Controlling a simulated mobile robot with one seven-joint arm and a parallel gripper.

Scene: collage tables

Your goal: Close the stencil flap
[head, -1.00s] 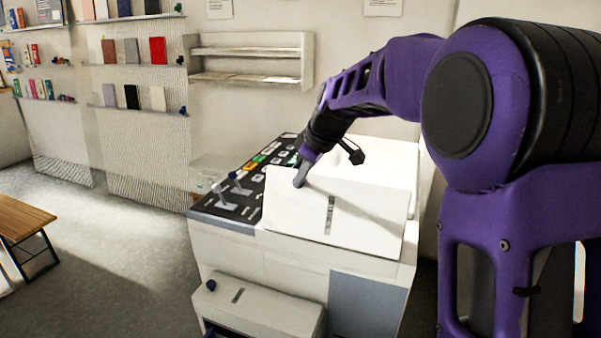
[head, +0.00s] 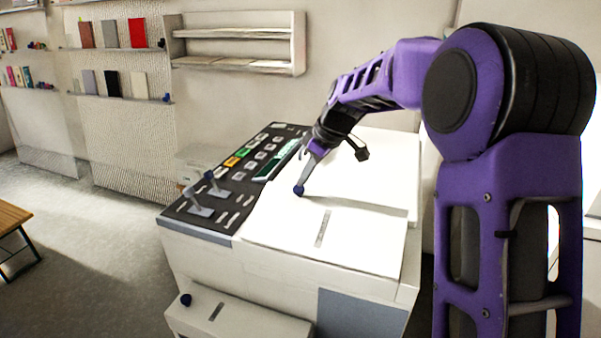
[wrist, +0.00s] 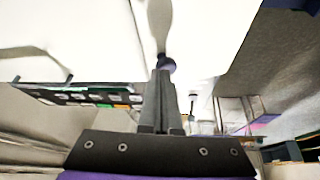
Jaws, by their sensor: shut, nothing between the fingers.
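The stencil flap (head: 345,245) is the white panel on top of the white copier-like machine (head: 260,265). It lies flat or nearly flat now, with a small dark slot mark on it. My gripper (head: 300,190) is shut and empty, with its tips at the flap's upper left part, touching or just above it. In the wrist view, the shut fingers (wrist: 165,68) point at a white surface (wrist: 215,35), which fills the top of the picture. Whether the flap is fully seated cannot be told.
A dark control panel (head: 240,175) with coloured buttons and two grey levers (head: 200,200) lies left of the flap. A wall shelf (head: 240,45) hangs behind the machine. A wooden bench (head: 14,222) stands at far left, with open floor between.

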